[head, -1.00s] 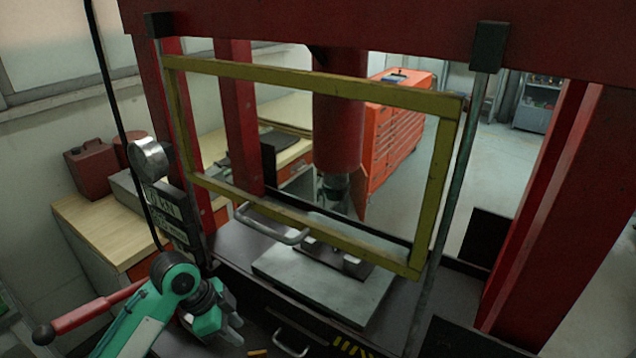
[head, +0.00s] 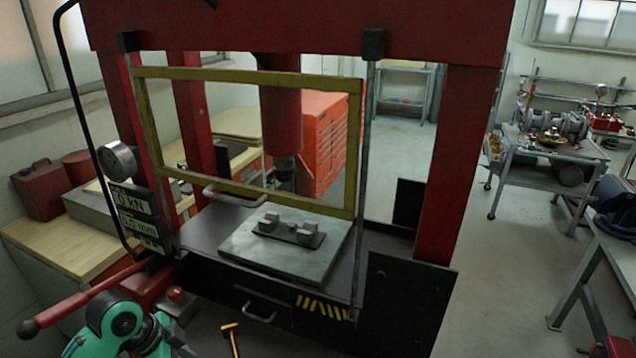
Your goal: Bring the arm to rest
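My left arm comes in at the bottom left of the head view, a green joint with a dark wrist. My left gripper (head: 172,345) is low at the bottom edge, partly cut off, and its fingers are not clear. It is in front of the red press (head: 300,32), apart from the yellow guard frame (head: 250,80). The red lever (head: 85,303) with a dark knob passes just behind my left arm. My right gripper does not show.
Under the guard, a grey plate (head: 262,256) bears a small metal fixture (head: 290,231). A hammer-like tool (head: 231,340) is low in front of the press. A table with valve parts (head: 550,150) stands at the right, with open floor between (head: 495,270).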

